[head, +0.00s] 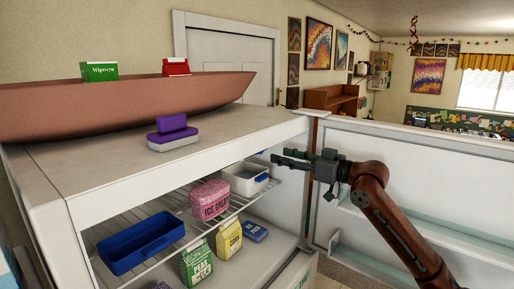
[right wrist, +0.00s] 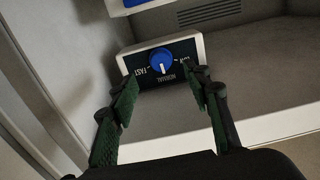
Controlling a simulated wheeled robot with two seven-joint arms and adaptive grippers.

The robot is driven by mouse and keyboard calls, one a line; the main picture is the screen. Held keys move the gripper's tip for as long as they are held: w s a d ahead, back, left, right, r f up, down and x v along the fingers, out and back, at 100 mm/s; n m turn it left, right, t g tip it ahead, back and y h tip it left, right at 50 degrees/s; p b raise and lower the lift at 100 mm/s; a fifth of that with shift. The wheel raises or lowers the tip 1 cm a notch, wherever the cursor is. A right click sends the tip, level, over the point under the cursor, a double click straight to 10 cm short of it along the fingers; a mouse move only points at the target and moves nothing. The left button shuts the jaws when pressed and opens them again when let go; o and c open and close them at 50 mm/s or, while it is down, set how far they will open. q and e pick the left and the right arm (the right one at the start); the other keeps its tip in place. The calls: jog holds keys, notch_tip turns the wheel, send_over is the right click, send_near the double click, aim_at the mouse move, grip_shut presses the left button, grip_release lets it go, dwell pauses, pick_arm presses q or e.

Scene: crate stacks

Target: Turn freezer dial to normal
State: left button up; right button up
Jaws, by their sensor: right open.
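In the right wrist view, the blue freezer dial (right wrist: 161,60) sits on a dark panel in a white housing (right wrist: 125,62). The panel is lettered FAST, NORMAL and a partly covered word at the right. In the head view, my right gripper (head: 281,157) reaches to the open freezer's (head: 190,150) right side; the dial is not clear there. My left gripper is out of view.
The wire shelf (head: 150,262) holds a blue bin (head: 140,243), a pink ice cream carton (head: 210,200) and a white bin (head: 245,180). Peas (head: 196,262) and a yellow carton (head: 229,239) stand below. The open door (head: 420,185) is at the right.

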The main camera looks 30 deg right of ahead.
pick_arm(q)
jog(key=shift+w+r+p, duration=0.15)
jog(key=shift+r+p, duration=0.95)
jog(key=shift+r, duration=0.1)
pick_arm(e)
jog(key=shift+x, duration=3.7)
jog(key=shift+c, duration=0.3)
jog(key=c, duration=1.1)
jog(key=shift+r+m+p, duration=0.15)
jog(key=shift+m+p, duration=0.15)
jog(key=shift+p, duration=0.4)
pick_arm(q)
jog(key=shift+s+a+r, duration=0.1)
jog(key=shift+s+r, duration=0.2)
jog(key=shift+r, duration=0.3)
